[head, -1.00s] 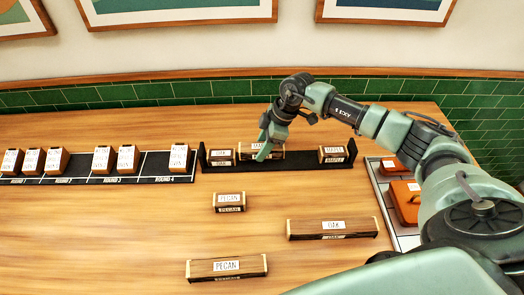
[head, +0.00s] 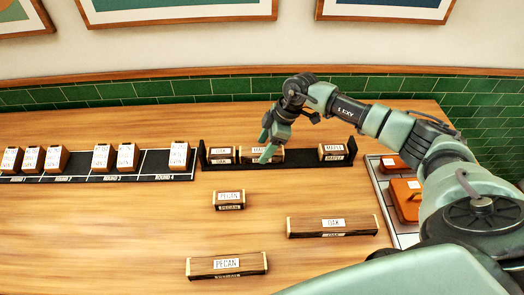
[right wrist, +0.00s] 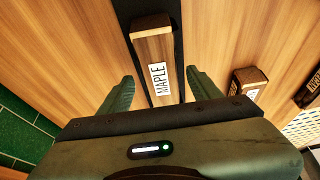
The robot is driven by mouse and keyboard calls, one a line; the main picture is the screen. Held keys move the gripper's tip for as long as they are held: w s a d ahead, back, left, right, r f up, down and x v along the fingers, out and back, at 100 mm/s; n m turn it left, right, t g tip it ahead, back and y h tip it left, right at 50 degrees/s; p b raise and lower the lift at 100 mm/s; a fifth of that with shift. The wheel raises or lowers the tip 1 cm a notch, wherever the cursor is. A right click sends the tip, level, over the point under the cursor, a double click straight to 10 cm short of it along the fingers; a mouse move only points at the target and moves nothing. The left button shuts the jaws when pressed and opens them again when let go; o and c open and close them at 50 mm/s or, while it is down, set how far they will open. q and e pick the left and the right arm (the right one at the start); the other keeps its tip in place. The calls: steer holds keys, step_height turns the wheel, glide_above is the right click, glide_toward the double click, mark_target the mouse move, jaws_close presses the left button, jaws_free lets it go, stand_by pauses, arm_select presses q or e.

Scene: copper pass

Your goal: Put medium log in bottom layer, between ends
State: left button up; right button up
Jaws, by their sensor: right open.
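The black rack (head: 300,163) holds a short oak log (head: 221,155) at its left end and a short maple log (head: 333,152) at its right end. A medium log labelled MAPLE (head: 245,155) lies low in the rack between them, close beside the oak log, with a gap to its right. My right gripper (head: 267,146) is open over this log. In the right wrist view, the medium maple log (right wrist: 155,62) lies between the spread fingers (right wrist: 160,88), with space on both sides. My left gripper is out of view.
A short pecan log (head: 229,201), a long oak log (head: 333,227) and a long pecan log (head: 227,266) lie on the table (head: 120,225). A round-marked strip (head: 150,168) with several blocks stands left. A tray (head: 377,180) with orange boxes is right.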

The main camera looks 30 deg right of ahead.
steer(key=b+v, duration=0.2)
steer(key=v, duration=0.7)
steer(key=shift+r, duration=0.4)
steer(key=shift+o, duration=0.5)
steer(key=shift+s+d, duration=0.1)
